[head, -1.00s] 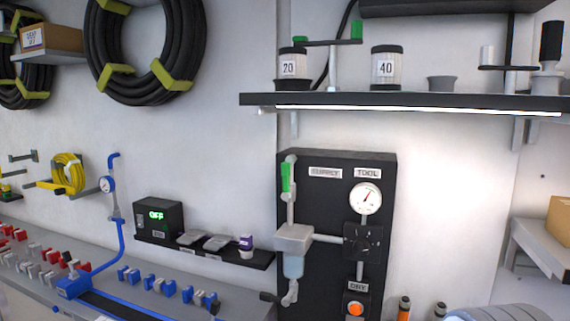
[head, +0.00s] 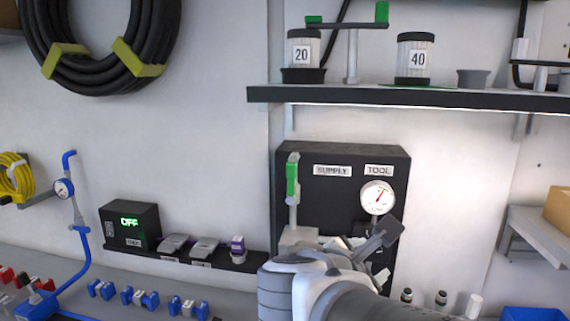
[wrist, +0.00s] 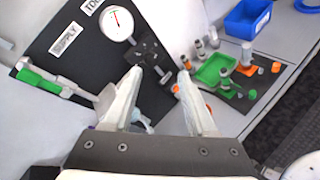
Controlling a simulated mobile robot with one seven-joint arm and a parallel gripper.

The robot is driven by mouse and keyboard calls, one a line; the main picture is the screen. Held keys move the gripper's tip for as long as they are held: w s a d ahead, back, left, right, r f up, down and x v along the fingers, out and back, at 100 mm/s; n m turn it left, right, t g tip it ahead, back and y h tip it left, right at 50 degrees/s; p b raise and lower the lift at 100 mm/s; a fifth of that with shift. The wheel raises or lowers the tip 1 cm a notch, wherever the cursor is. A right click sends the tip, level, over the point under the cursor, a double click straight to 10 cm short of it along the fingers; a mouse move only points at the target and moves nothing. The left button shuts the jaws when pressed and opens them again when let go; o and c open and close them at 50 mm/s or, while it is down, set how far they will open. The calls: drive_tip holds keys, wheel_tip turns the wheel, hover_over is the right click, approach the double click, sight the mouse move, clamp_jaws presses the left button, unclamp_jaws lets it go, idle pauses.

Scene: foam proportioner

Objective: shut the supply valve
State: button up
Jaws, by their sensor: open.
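The supply valve has a green lever handle (head: 292,180) on a grey pipe at the left of the black panel (head: 340,155), beside the SUPPLY label (head: 332,171). The lever stands upright, in line with its pipe. In the wrist view the green handle (wrist: 38,80) lies at the far left, outside the fingers. My gripper (wrist: 158,77) is open and empty, with both pale fingers pointing toward the panel's lower part, right of and below the handle. In the head view my arm hides the lower panel, and the fingertips are hard to make out.
A round gauge (head: 377,197) sits under the TOOL label, close to my arm. A shelf (head: 400,95) with canisters juts out above the panel. The wall left of the handle is clear.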

drive_tip(key=w+a+r+n+t+y, duration=0.1)
drive_tip(key=w+a+r+n+t, duration=0.25)
drive_tip(key=a+n, duration=0.2)
drive_tip(key=n+t+y+p, duration=0.2)
drive_tip(key=n+t+y, duration=0.1)
drive_tip(key=n, duration=0.4)
approach(290, 168)
drive_tip(key=p+x, duration=0.2)
drive_tip(key=x, duration=0.8)
drive_tip(key=shift+w+d, duration=0.15)
drive_tip(key=shift+w, duration=0.25)
clamp_jaws()
